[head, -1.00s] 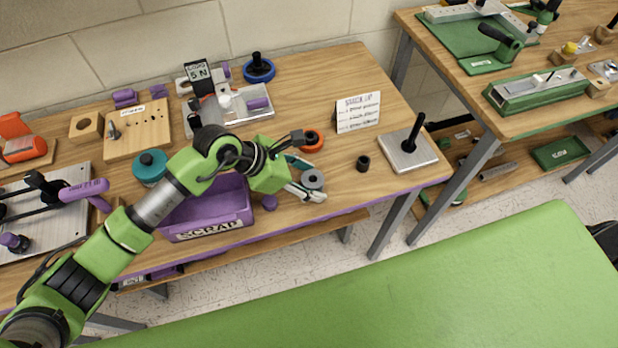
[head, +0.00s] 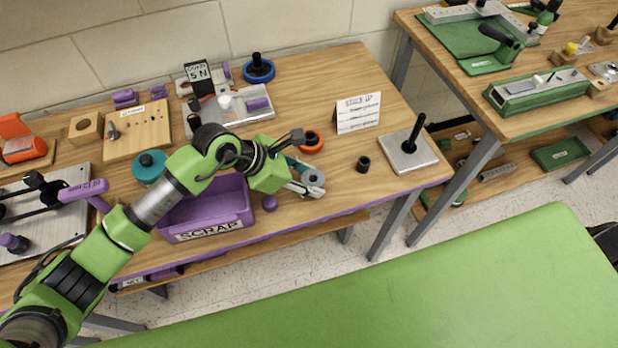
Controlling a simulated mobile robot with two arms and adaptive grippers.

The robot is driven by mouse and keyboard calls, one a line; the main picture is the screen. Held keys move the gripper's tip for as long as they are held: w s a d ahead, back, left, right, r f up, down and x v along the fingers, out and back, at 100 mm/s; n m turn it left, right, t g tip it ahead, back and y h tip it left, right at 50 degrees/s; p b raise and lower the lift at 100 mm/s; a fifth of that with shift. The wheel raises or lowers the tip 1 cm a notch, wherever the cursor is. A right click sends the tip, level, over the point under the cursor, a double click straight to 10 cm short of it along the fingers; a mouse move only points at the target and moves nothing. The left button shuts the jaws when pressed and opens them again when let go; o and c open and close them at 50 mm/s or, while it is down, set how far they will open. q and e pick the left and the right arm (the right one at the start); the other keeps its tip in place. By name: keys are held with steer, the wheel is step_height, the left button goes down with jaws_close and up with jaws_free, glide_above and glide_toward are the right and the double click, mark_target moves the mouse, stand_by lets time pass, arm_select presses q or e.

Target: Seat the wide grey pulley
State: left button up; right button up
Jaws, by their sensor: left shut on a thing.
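The wide grey pulley (head: 313,179) is near the front edge of the wooden table, with a dark hole in its top. My left gripper (head: 308,182) is shut on it, its fingers at the pulley's sides. I cannot tell whether the pulley touches the table. A square metal plate with an upright black post (head: 415,133) stands at the table's right end, apart from the pulley. My right gripper is not in view.
An orange ring (head: 311,142) and a small black bushing (head: 363,164) lie near the gripper. A white sign card (head: 358,113) stands behind them. A purple scrap bin (head: 208,232) is left of the gripper. The table is clear between bushing and plate.

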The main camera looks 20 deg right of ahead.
arm_select(q)
steer(key=shift+r+p, duration=1.35)
steer(key=shift+r, duration=1.5)
